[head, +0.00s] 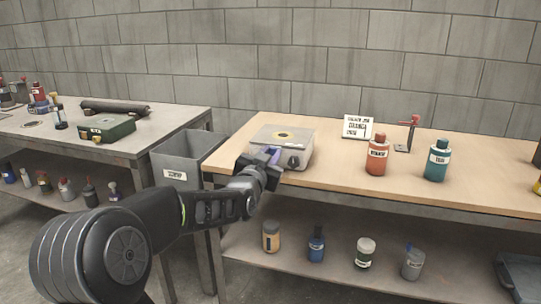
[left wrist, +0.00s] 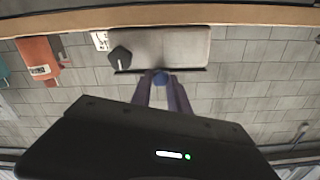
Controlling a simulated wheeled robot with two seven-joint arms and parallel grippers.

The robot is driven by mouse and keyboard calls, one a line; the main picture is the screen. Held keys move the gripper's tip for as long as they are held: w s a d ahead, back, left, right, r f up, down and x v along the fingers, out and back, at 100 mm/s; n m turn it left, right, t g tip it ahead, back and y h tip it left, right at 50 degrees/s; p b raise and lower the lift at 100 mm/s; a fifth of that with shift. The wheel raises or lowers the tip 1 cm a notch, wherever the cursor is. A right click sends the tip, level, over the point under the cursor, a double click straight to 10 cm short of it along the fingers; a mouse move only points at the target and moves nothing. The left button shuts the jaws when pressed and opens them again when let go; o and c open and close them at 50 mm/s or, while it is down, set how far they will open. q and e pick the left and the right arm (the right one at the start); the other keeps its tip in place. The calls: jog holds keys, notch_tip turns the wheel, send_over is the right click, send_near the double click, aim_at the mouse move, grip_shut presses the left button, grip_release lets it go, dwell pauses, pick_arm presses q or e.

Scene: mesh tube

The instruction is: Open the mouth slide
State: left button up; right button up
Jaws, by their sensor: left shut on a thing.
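A light grey box (head: 291,137) stands near the left end of the wooden bench, with a yellow-ringed dark mark on its top and a dark knob (left wrist: 120,56) on its front. My left gripper (head: 270,165) is at the box's front left side. Its fingers are closed on a small blue knob (left wrist: 160,79) at the box's edge, beside a dark slot-like line; a bluish-purple bit also shows by the gripper in the head view. Whether the mouth slide is open or shut cannot be told. My right gripper is not in view.
A red bottle (head: 377,158), a teal bottle (head: 437,162), a white sign (head: 357,127) and a red-topped stand (head: 408,133) are on the bench (head: 330,174) to the right. A grey bin (head: 180,158) stands left of it. A green case (head: 107,128) is on the left table.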

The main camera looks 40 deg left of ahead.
aim_at(272, 151)
pick_arm(q)
grip_shut()
dwell(0.8)
jog(key=shift+s+d+f, duration=0.1)
jog(key=shift+s, duration=0.05)
jog(key=shift+b+v, duration=0.5)
jog(key=shift+v, duration=0.7)
jog(key=shift+s, duration=0.2)
jog(key=shift+w, duration=0.2)
jog(key=o, duration=0.7)
grip_release()
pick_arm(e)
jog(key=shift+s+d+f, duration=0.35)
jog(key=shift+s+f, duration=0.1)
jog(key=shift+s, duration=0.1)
